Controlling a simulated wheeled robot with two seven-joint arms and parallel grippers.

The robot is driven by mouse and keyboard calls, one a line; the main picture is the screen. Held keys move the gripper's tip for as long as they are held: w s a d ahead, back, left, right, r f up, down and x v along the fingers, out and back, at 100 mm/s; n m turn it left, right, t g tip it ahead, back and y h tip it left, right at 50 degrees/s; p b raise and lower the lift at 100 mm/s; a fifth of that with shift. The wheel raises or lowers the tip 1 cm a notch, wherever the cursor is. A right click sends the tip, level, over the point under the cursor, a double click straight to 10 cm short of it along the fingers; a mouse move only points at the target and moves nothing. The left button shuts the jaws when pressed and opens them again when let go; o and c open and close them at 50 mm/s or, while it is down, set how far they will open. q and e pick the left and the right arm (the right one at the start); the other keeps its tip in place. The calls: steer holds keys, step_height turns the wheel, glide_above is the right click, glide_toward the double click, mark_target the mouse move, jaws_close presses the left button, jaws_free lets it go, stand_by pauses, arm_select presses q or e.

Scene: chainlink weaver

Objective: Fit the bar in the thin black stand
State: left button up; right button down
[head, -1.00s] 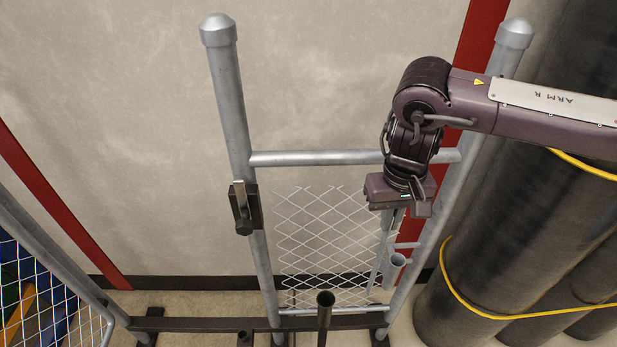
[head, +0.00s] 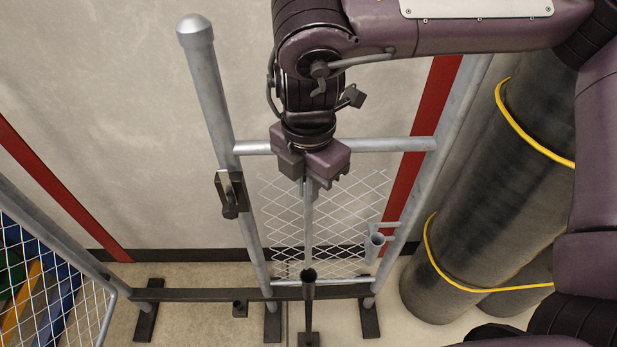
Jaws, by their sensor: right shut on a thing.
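My right gripper (head: 312,178) is shut on the top of a thin grey bar (head: 308,232), which hangs upright below the jaws. The thin black stand (head: 309,292) is a dark upright tube with an open top on a small foot, at the bottom middle. The bar is in line with the stand in the picture, and its visible part stops at the stand's upper rim. I cannot tell whether its lower end is behind, above or inside the tube. My left gripper is out of view.
Behind the bar stand a galvanized frame (head: 209,90) and a partly woven chain-link mesh (head: 352,212). A dark latch (head: 230,194) is on the left post, a small ring bracket (head: 376,240) at right. Large dark rolls (head: 470,220) crowd the right. A short black socket (head: 240,309) is low left.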

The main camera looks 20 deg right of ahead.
step_height(320, 180, down, 18)
steer(key=b, duration=1.4)
steer(key=shift+f, duration=0.25)
steer(key=c, duration=1.5)
jaws_free()
step_height(320, 180, up, 8)
steer(key=shift+f, duration=0.1)
